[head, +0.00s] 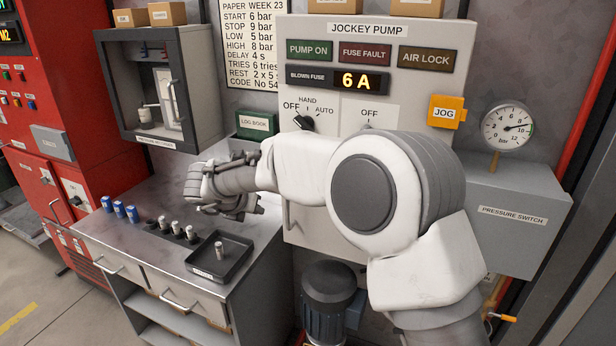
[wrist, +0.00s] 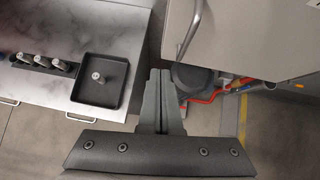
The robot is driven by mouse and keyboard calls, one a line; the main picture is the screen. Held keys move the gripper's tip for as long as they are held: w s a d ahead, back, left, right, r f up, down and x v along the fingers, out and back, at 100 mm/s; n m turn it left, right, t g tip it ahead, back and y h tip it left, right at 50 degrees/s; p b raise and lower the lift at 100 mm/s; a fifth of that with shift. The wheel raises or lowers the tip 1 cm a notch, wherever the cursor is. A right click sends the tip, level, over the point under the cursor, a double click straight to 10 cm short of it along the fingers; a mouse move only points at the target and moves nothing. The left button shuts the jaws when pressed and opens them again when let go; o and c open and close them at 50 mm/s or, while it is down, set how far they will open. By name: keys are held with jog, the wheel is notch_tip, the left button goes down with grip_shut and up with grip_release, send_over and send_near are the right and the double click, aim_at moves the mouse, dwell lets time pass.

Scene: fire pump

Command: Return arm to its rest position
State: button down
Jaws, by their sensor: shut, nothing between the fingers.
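My arm reaches across the front of the jockey pump panel (head: 432,95) in the head view and hides part of it. My gripper (head: 256,208) is at the panel's left edge, above the right part of the grey bench (head: 150,256). In the wrist view my gripper (wrist: 162,78) points down with its two fingers together. It is shut and empty, beside the bench's edge and clear of the black tray (wrist: 123,96). Nothing touches the fingers in that view.
Fuses (head: 177,229) stand in a row on the bench, beside the tray holding one fuse (head: 218,247). Several blue cylinders (head: 120,209) stand to the left. An open grey cabinet (head: 127,84) hangs above. A blue motor (head: 330,296) stands below the panel; the pressure switch box (head: 520,222) is at right.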

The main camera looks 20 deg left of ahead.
jog(key=w+d+r+n+t+y, duration=0.2)
jog(key=r+n, duration=0.1)
jog(key=r, duration=0.3)
jog(key=w+d+r+n+t+y, duration=0.1)
jog(key=w+d+r+n, duration=0.2)
jog(key=r, duration=0.4)
jog(key=s+d+r+n+y, duration=0.4)
jog(key=d+r+n, duration=0.45)
jog(key=n, duration=0.45)
jog(key=s+d+f+n+g+h, duration=0.2)
jog(key=s+d+f+n, duration=0.2)
jog(key=s+d, duration=0.5)
jog(key=s+d+f+n+g+h, duration=0.2)
jog(key=s+d+f+n, duration=0.2)
jog(key=s+d+n, duration=0.3)
jog(key=s+d+f+n+g+h, duration=0.2)
jog(key=s+d+n, duration=0.4)
jog(key=s+d, duration=0.6)
notch_tip(320, 180, down, 2)
jog(key=d+h, duration=0.1)
jog(key=d, duration=0.1)
jog(key=shift+s+d+f, duration=0.15)
jog(key=shift+d+f, duration=0.05)
jog(key=shift+d, duration=0.1)
